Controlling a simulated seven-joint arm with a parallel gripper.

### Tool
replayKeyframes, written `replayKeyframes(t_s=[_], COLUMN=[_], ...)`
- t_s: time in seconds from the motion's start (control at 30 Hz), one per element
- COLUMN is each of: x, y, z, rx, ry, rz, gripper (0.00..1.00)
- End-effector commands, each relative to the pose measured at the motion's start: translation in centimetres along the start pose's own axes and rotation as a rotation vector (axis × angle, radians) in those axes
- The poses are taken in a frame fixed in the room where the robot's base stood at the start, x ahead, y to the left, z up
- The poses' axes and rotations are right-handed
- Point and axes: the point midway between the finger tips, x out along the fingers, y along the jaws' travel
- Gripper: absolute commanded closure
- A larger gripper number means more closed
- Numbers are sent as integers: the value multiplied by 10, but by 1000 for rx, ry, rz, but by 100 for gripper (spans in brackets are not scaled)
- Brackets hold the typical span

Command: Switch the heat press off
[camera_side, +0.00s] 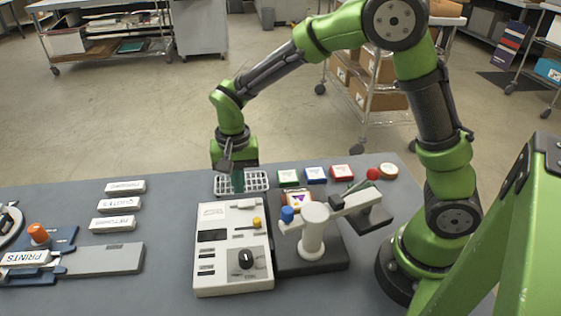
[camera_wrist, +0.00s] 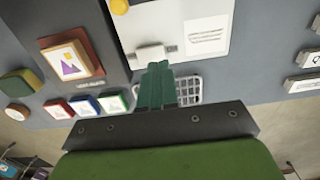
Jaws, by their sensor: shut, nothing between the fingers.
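The heat press has a white control box (camera_side: 210,270) with a black dial (camera_side: 246,259), a yellow knob (camera_side: 257,222) and a pale rocker or slide switch (camera_side: 244,205) at its far end. Beside it, the press arm (camera_side: 314,228) on a dark base carries a red ball handle (camera_side: 372,174). My gripper (camera_side: 238,188) points down with its teal fingers shut and empty, just beyond the box's far edge. In the wrist view, the fingertips (camera_wrist: 156,68) sit right by the pale switch (camera_wrist: 150,51); I cannot tell whether they touch it. The switch's setting is unclear.
A white grid rack (camera_side: 256,181) lies behind the box, partly under my gripper. Several coloured blocks, including a green one (camera_side: 288,177), line the far right. White labelled blocks (camera_side: 113,224) and a grey plate (camera_side: 105,258) lie left. The table between is clear.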

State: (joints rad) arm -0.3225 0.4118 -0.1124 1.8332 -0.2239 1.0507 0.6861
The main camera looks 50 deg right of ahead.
Motion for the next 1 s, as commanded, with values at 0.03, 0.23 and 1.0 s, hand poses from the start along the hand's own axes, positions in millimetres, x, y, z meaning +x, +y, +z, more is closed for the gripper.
replayKeyframes(t_s=[0.03,0.23,1.0], x=[10,31,40], y=[1,0,0], z=[0,0,0], rx=[1,0,0], ry=[-2,-1,-1], rz=[4,2,2], gripper=[100,100,100])
